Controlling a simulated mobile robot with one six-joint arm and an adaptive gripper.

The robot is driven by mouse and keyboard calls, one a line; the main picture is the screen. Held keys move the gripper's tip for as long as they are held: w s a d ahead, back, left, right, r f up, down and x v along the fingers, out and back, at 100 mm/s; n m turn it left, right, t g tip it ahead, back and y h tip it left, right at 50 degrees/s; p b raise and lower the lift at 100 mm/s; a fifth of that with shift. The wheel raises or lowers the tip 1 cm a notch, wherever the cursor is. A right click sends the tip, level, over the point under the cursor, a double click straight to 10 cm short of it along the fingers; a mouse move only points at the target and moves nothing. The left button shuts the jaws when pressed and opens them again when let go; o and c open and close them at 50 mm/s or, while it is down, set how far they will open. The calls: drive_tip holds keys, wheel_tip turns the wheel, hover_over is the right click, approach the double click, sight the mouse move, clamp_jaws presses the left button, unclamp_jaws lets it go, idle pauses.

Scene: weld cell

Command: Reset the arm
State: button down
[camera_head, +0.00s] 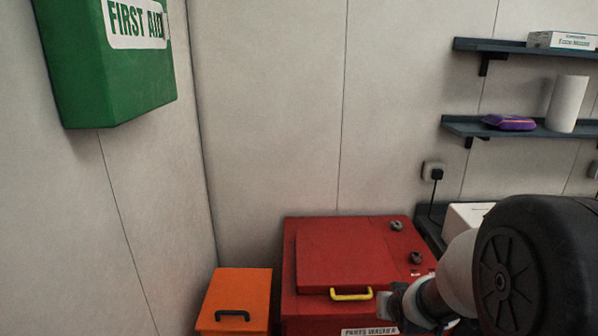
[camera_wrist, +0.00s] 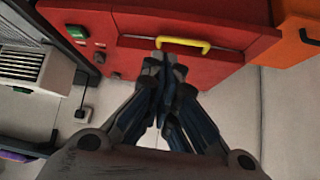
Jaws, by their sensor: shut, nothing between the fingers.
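My gripper (camera_wrist: 163,66) shows in the wrist view with its fingertips together and nothing between them. The fingertips appear just in front of or below the yellow handle (camera_wrist: 178,43) of the red parts washer (camera_wrist: 240,14); I cannot tell whether they touch it. In the head view my arm (camera_head: 520,265) reaches in from the lower right, in front of the right side of the red parts washer (camera_head: 315,250). The washer's lid is down, with its yellow handle (camera_head: 351,294) at the front. My fingers are not clearly visible in the head view.
An orange box (camera_head: 238,290) with a dark handle stands left of the washer. A green first aid box (camera_head: 115,70) hangs on the left wall. Two shelves (camera_head: 475,125) are on the back wall at right, above a socket with a plug (camera_head: 434,173). The middle wall is clear.

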drive_tip(key=s+a+r+g, duration=0.2)
drive_tip(key=s+a+r, duration=0.2)
drive_tip(key=s+r, duration=0.75)
drive_tip(key=s+a+n+g, duration=0.1)
drive_tip(key=s+a, duration=0.1)
drive_tip(key=s, duration=0.7)
drive_tip(key=s+a+r+g+y, duration=0.1)
drive_tip(key=s, duration=0.9)
drive_tip(key=shift+a+r+n, duration=0.25)
drive_tip(key=shift+a+n, duration=0.1)
drive_tip(key=shift+n, duration=0.05)
